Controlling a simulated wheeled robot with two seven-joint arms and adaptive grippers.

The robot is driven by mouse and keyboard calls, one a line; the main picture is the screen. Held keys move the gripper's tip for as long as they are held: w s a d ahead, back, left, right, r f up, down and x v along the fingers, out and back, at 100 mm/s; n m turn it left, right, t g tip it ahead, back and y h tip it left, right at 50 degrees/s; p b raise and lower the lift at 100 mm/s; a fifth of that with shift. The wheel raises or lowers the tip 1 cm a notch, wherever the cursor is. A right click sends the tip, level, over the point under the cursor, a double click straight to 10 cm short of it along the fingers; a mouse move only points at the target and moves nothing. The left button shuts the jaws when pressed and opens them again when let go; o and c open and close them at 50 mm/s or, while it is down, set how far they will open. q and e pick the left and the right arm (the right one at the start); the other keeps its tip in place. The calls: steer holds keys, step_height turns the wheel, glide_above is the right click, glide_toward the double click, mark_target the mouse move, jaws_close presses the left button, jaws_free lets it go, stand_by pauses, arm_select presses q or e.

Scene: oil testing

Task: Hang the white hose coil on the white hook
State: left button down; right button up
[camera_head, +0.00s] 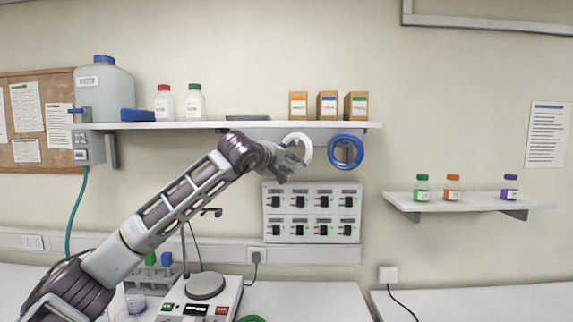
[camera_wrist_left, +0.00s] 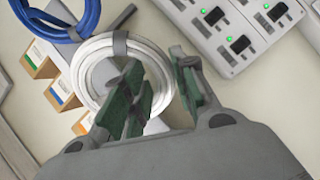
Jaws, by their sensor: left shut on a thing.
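The white hose coil (camera_head: 304,142) is under the right part of the wall shelf, just left of the hanging blue coil (camera_head: 358,152). It fills the middle of the left wrist view (camera_wrist_left: 82,80), with a grey strap across its rim. My left gripper (camera_head: 287,160) is shut on the coil's rim; in the left wrist view its green-padded fingers (camera_wrist_left: 160,88) lie either side of that rim. The white hook cannot be made out clearly. I cannot tell whether the coil touches it. My right gripper is not in view.
The wall shelf (camera_head: 190,126) holds a large jug (camera_head: 104,90), bottles and small boxes (camera_head: 327,105) above the coil. A switch panel (camera_head: 311,215) is on the wall just below. A hotplate stirrer (camera_head: 205,290) stands on the bench under my left arm.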

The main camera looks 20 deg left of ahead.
arm_select(q)
steer(key=c, duration=1.1)
jaws_free()
steer(key=shift+o, duration=0.2)
steer(key=v, duration=1.2)
